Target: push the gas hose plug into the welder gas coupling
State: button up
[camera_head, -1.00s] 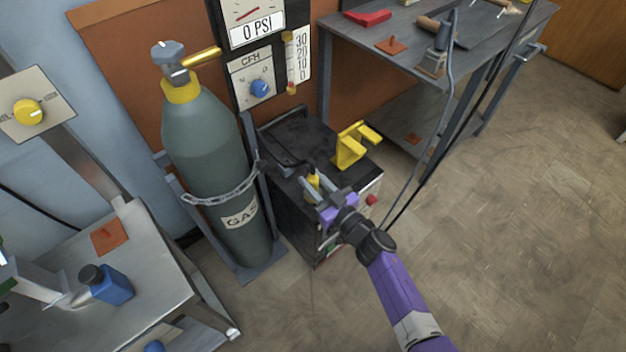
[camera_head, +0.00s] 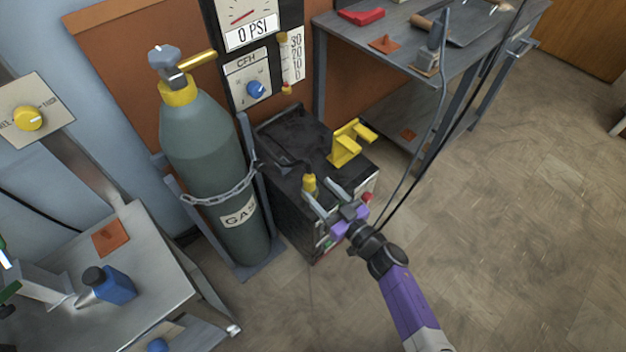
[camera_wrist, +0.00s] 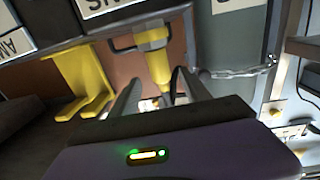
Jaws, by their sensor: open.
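The welder (camera_head: 290,212) is a dark box beside the gas cylinder. A yellow plug-like piece (camera_head: 309,184) stands upright at its top front, with a dark hose or handle (camera_head: 283,157) behind it. In the wrist view the yellow piece (camera_wrist: 158,66) has a grey collar and lies beyond my fingertips, between the lines of the two fingers. My gripper (camera_head: 318,190) is open and empty, just right of and in front of the yellow piece. I cannot make out the coupling, or whether the plug is seated in it.
A yellow bracket (camera_head: 346,145) stands on the welder, close right of my gripper. The chained gas cylinder (camera_head: 205,150) stands left. A metal table (camera_head: 165,258) is at lower left, a workbench (camera_head: 350,30) at the back. Thin cables hang right of my gripper. Floor at right is clear.

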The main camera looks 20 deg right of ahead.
jog(key=shift+v, duration=1.2)
jog(key=d+r+t+h, duration=0.1)
jog(key=d+r+h, duration=0.15)
jog(key=r, duration=0.25)
jog(key=s+a+r+m+g+h, duration=0.1)
jog(key=s+r, duration=0.4)
jog(key=s, duration=0.7)
jog(key=s+a+r+m+g, duration=0.15)
jog(key=s+r, duration=0.35)
jog(key=s, duration=0.7)
jog(key=s+a+r+g+h, duration=0.15)
jog(key=s+r, duration=0.45)
jog(key=s, duration=0.7)
notch_tip(320, 180, up, 15)
jog(key=p, duration=1.5)
jog(key=shift+w+a+y+p, duration=0.25)
jog(key=shift+w+y+p, duration=0.05)
jog(key=shift+w, duration=0.15)
